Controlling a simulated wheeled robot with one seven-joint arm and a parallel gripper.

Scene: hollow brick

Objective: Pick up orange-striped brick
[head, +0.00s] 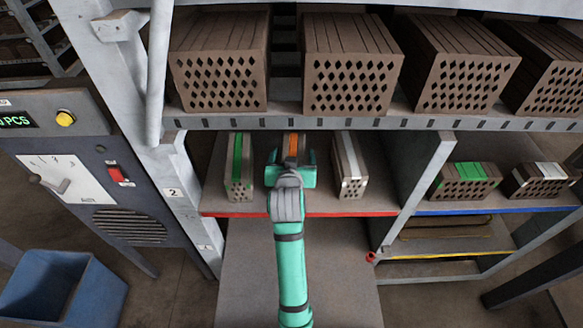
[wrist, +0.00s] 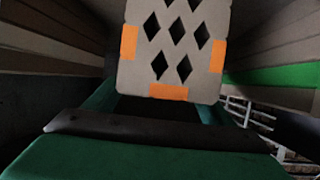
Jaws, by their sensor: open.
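The orange-striped brick (head: 293,142) stands on the red-edged shelf between two other bricks, partly hidden behind my gripper. In the wrist view its end face (wrist: 172,50), with diamond holes and orange marks at the edges, fills the upper middle, close to the jaws. My teal gripper (head: 292,158) is open at the front of this brick, with a jaw towards each side of it in the head view. Whether the jaws touch the brick cannot be told.
A green-striped brick (head: 240,168) stands to the left and a white-striped brick (head: 349,165) to the right, with narrow gaps. Large brown hollow bricks (head: 352,65) sit on the shelf above. A post (head: 418,190) divides off the blue-edged shelf (head: 490,207). A blue bin (head: 65,290) stands lower left.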

